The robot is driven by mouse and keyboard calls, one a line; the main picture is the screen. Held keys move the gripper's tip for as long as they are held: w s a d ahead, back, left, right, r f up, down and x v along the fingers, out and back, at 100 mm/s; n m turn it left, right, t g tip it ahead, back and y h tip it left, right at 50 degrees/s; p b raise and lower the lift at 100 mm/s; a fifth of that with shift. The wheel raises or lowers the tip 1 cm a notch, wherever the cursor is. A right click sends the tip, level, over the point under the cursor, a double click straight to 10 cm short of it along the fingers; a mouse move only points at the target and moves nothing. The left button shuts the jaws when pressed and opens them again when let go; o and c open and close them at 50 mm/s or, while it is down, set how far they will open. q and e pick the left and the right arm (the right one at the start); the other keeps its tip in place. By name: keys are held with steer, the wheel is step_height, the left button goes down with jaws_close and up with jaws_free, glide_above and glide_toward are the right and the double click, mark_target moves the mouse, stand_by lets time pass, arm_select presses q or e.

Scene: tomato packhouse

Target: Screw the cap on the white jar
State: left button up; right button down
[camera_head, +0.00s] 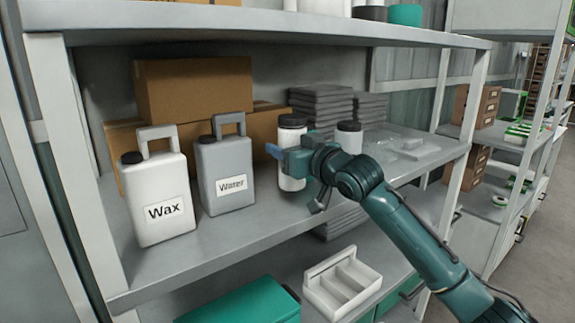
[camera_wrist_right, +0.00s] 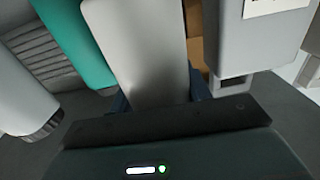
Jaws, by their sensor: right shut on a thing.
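A white jar (camera_head: 291,183) stands on the middle shelf, right of the grey jug. A black cap (camera_head: 293,120) sits on its top; I cannot tell how tightly it is seated. My right gripper (camera_head: 286,153) is shut around the upper body of this jar, below the cap. In the right wrist view, the picture is turned over and the white jar (camera_wrist_right: 138,50) fills the middle between the fingers; its cap is hidden there. A second white jar with a dark lid (camera_head: 349,137) stands to the right behind my wrist. My left gripper is not in view.
The Wax jug (camera_head: 158,190) and the grey Water jug (camera_head: 225,178) stand left of the jar. Cardboard boxes (camera_head: 195,85) and grey stacks (camera_head: 320,103) are behind. The upper shelf (camera_head: 240,22) is overhead. The front left of the middle shelf (camera_head: 230,238) is clear.

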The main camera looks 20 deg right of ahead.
steer(key=shift+f, duration=1.85)
steer(key=shift+f, duration=0.1)
steer(key=c, duration=0.7)
jaws_free()
arm_select(q)
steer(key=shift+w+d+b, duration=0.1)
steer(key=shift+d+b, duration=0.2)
steer(key=shift+b, duration=0.65)
arm_select(e)
steer(key=v, duration=1.2)
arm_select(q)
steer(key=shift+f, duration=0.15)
